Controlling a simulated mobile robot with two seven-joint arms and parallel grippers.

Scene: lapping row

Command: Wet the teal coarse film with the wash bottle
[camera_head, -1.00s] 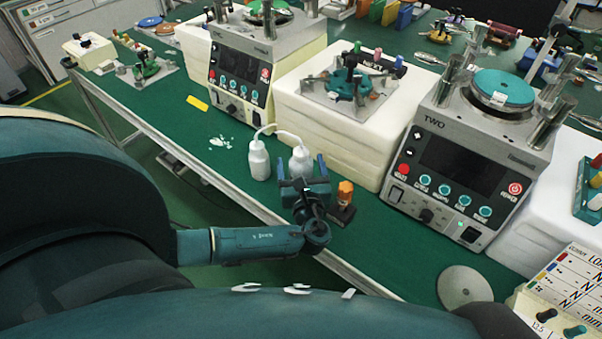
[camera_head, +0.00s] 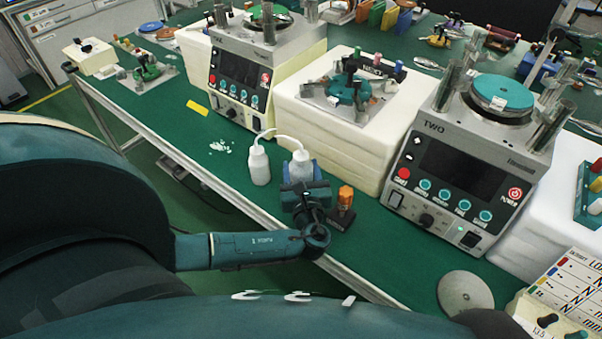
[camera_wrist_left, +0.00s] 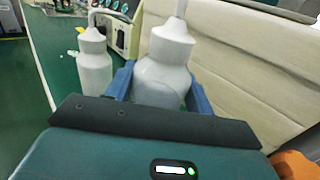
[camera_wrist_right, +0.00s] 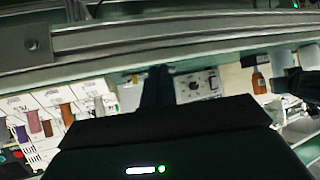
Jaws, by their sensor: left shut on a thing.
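A teal round film (camera_head: 502,92) lies on top of the right machine, marked TWO (camera_head: 462,150). Two white wash bottles with bent spouts stand side by side on the green bench. My left gripper (camera_head: 301,172) is shut on the right-hand wash bottle (camera_head: 300,164), which is upright; its blue fingers clasp both sides of the bottle (camera_wrist_left: 165,75) in the left wrist view. The other wash bottle (camera_head: 259,165) stands free just left of it. My right gripper shows only in the right wrist view (camera_wrist_right: 157,78), where its dark blue fingers look together and empty.
An orange-topped dark stand (camera_head: 343,208) is close to the right of my left gripper. Cream blocks (camera_head: 330,135) carry a fixture behind the bottles. A grey disc (camera_head: 465,292) lies at the bench's front right. Left of the bottles are white scraps (camera_head: 220,147).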

